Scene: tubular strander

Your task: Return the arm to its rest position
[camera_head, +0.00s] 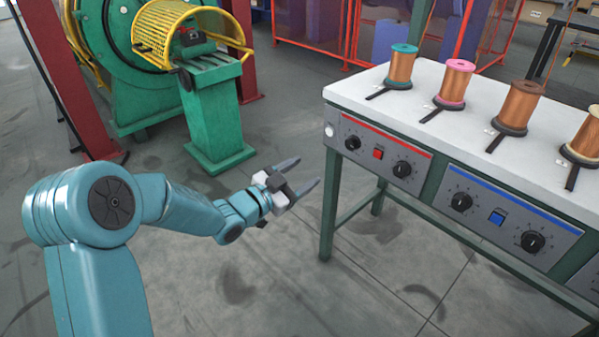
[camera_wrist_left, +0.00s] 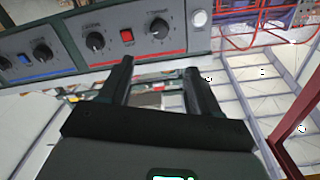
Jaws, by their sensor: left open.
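My left arm comes in from the left in the head view, and its left gripper (camera_head: 303,174) is open and empty. It hangs over the grey floor, left of the bench and apart from it. In the left wrist view the two dark fingers (camera_wrist_left: 158,85) stand spread with nothing between them. The bench's front panel with the red switch (camera_wrist_left: 126,35) shows beyond them. My right gripper is not in view.
The white-topped bench (camera_head: 440,72) carries several copper wire spools (camera_head: 455,84) and has knobs along its front. A green machine (camera_head: 215,115) with a yellow guard (camera_head: 165,28) stands behind. Red posts (camera_head: 70,75) stand at the left. Floor between is clear.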

